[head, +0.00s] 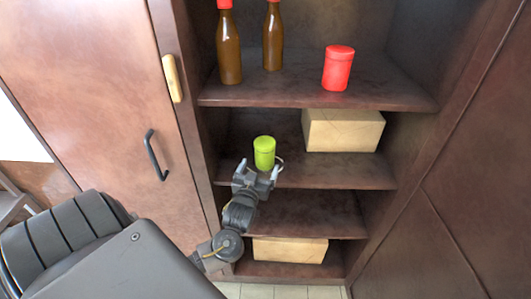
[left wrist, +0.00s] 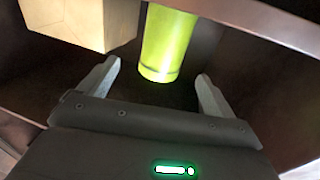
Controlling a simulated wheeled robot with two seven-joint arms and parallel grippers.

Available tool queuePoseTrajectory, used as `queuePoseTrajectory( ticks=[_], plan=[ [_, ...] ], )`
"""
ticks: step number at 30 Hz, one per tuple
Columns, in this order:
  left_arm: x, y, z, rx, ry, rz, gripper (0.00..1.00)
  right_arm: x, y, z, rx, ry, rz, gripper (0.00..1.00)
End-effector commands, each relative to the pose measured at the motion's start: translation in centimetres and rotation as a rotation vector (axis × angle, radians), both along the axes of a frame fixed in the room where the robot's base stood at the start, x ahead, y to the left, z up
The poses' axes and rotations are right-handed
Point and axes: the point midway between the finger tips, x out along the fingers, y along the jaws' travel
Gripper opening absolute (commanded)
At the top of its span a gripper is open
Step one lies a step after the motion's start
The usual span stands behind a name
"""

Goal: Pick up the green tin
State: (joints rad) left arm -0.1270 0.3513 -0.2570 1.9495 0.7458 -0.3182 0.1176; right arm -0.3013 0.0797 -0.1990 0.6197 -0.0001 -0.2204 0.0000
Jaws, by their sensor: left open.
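The green tin (head: 264,153) is a small yellow-green cylinder with a lid. It stands upright near the front edge of the middle shelf (head: 330,171). My left gripper (head: 258,174) is at that shelf edge, just in front of the tin. Its fingers are open, one to each side of the tin's lower front in the head view. In the left wrist view the tin (left wrist: 168,45) shows beyond and between the two spread fingertips (left wrist: 157,75), with its far end cut off by the frame. My right gripper is not in view.
A cardboard box (head: 343,130) sits right of the tin on the same shelf. Above are a red tin (head: 338,68) and two brown bottles (head: 229,48). Another box (head: 290,249) lies at the bottom. A door with a black handle (head: 155,155) is at left.

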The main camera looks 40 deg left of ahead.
Motion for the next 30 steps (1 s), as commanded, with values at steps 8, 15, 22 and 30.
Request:
queuePoseTrajectory(
  ticks=[8, 15, 22, 30],
  plan=[
    [2.4, 1.1, 0.0, 0.000, 0.002, -0.001, 0.90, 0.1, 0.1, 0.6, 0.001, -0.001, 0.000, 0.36],
    [3.6, 1.9, 0.2, 0.004, 0.002, 0.000, 0.90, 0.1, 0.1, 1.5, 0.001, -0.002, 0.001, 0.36],
    [6.4, 3.4, -0.1, 0.002, 0.002, -0.001, 0.90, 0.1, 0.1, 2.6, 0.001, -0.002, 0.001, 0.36],
    [7.0, 3.7, -0.4, -0.001, 0.002, -0.001, 0.90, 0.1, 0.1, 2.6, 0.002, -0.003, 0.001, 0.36]
  ],
)
